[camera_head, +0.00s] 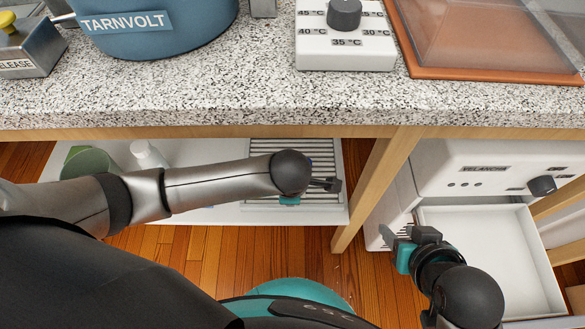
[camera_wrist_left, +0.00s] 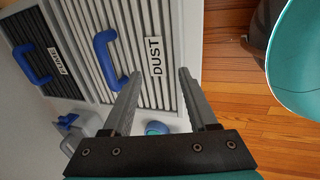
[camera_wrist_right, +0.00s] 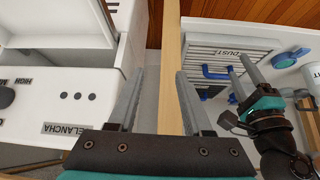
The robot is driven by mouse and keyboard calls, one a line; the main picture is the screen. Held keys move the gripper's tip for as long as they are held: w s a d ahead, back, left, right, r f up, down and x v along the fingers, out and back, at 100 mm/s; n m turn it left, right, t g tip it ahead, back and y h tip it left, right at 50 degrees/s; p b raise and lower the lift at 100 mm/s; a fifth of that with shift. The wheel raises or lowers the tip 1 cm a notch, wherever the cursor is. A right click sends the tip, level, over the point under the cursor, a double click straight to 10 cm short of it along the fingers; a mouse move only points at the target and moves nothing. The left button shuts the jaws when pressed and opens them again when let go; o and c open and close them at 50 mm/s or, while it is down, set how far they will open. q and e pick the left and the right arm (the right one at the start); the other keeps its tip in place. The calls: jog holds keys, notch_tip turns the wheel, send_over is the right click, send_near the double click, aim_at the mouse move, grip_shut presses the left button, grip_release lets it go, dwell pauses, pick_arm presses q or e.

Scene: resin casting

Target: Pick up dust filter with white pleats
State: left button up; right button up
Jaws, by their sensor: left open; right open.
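The dust filter with white pleats (camera_wrist_left: 133,28) lies on the low shelf, with a DUST label and a blue handle (camera_wrist_left: 107,62) in the left wrist view. Its slats (camera_head: 324,163) show in the head view, partly hidden by my left arm. The filter also shows in the right wrist view (camera_wrist_right: 232,43). My left gripper (camera_head: 332,186) is open and empty over the filter's right part; in its wrist view the fingers (camera_wrist_left: 160,73) point at the label end, right of the handle. My right gripper (camera_head: 392,238) is open and empty beside the open drawer.
A darker filter (camera_wrist_left: 22,28) with another blue handle lies beside the white one. A green object (camera_head: 82,160) and a white bottle (camera_head: 147,154) stand on the shelf (camera_head: 200,216). A wooden post (camera_head: 372,185) separates the shelf from the white appliance (camera_head: 455,160) with its open drawer (camera_head: 480,235). The speckled counter (camera_head: 200,95) overhangs.

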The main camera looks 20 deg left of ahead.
pick_arm(q)
jog(key=w, duration=0.1)
jog(key=w+a, duration=0.1)
jog(key=w, duration=0.1)
jog(key=shift+w+f+b, duration=0.15)
jog(key=shift+w+b, duration=0.1)
jog(key=shift+b, duration=0.15)
jog(key=shift+w+a+b, duration=0.2)
jog(key=shift+w+b, duration=0.15)
jog(key=shift+w, duration=0.45)
jog(key=shift+w+a+b, duration=0.15)
jog(key=shift+w+b, duration=0.15)
jog(key=shift+w, duration=0.5)
jog(key=shift+w+a+b, duration=0.2)
jog(key=shift+w+b, duration=0.1)
jog(key=shift+w, duration=0.35)
jog(key=shift+w+a+b, duration=0.15)
jog(key=shift+w+b, duration=0.15)
jog(key=shift+w, duration=0.3)
jog(key=shift+b+x, duration=0.5)
jog(key=shift+x, duration=0.35)
jog(key=shift+w+f+b, duration=0.1)
jog(key=shift+f+b, duration=0.2)
jog(key=shift+f, duration=0.25)
pick_arm(e)
jog(key=w+a+r+t+y, duration=0.2)
jog(key=a+t+y, duration=0.2)
jog(key=a+t, duration=0.4)
jog(key=shift+w+r, duration=0.25)
jog(key=shift+r, duration=0.15)
